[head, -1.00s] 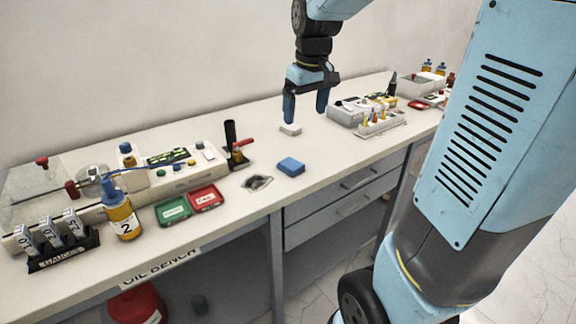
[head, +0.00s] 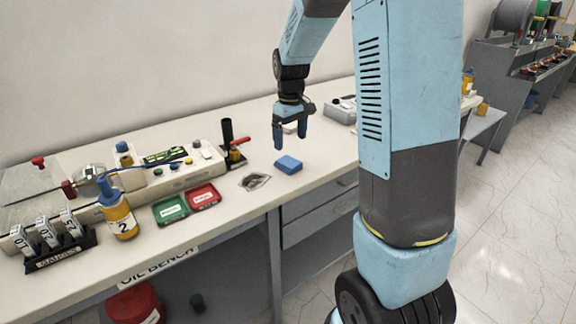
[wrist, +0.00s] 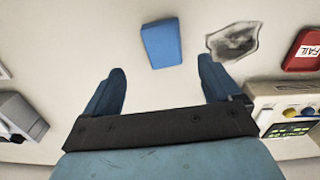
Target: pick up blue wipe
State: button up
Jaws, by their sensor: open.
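The blue wipe (head: 288,165) is a small flat block-like pad lying on the bench top. In the wrist view the blue wipe (wrist: 161,44) lies beyond the fingertips, roughly centred between them. My gripper (head: 291,148) is above the bench, behind the wipe in the head view, with its fingers pointing down. In the wrist view my gripper (wrist: 162,76) has its two fingers wide apart with nothing between them. It is not touching the wipe.
A crumpled grey patch (head: 254,181) lies beside the wipe. The green tray (head: 170,208) and red tray (head: 203,197) are to the left. A black upright holder with a red lever (head: 232,150) stands behind.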

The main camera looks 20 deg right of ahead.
aim_at(289, 162)
jog(key=shift+a+f, duration=0.15)
jog(key=shift+f, duration=1.85)
jog(key=shift+a+f, duration=0.15)
jog(key=shift+f, duration=1.8)
jog(key=shift+c, duration=0.3)
jog(key=c, duration=1.1)
